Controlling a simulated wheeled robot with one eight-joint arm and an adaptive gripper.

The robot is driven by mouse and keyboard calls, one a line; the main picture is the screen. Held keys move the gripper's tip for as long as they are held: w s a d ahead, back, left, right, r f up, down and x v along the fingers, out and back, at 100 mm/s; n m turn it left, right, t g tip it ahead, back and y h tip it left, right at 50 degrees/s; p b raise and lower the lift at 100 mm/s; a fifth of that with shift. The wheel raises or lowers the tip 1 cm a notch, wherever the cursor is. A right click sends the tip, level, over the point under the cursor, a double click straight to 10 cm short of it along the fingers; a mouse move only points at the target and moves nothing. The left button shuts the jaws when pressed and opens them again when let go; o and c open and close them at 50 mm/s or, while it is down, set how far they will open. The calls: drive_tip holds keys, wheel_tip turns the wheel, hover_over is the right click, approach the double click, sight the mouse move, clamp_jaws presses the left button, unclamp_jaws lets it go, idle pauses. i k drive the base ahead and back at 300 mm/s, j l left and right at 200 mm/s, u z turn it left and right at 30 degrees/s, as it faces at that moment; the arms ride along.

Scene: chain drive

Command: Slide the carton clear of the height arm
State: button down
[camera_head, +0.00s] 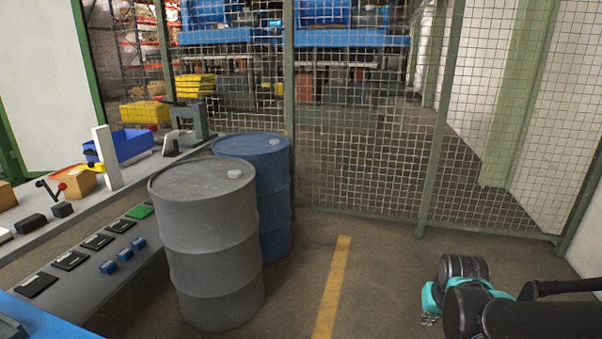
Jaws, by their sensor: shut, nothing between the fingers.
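A small brown carton (76,181) sits on the bench at the left, with a red and white patch on its top. A white upright plate (107,157) stands at its right end, and a short yellow piece (98,168) lies close to the carton there. I cannot tell which of these is the height arm, or whether either touches the carton. My gripper (430,320) is at the lower right, shut and empty, over the floor and far from the carton. My arm partly hides it.
A grey drum (207,240) and a blue drum (262,190) stand between my gripper and the bench (140,178). A mesh fence (360,150) closes the back. Floor around the yellow line (332,285) is clear.

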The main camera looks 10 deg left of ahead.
sight(80, 183)
drive_tip(key=i+u, duration=0.8)
drive_tip(key=i+l+u, duration=0.15)
drive_tip(key=i+u, duration=0.3)
drive_tip(key=k, duration=0.1)
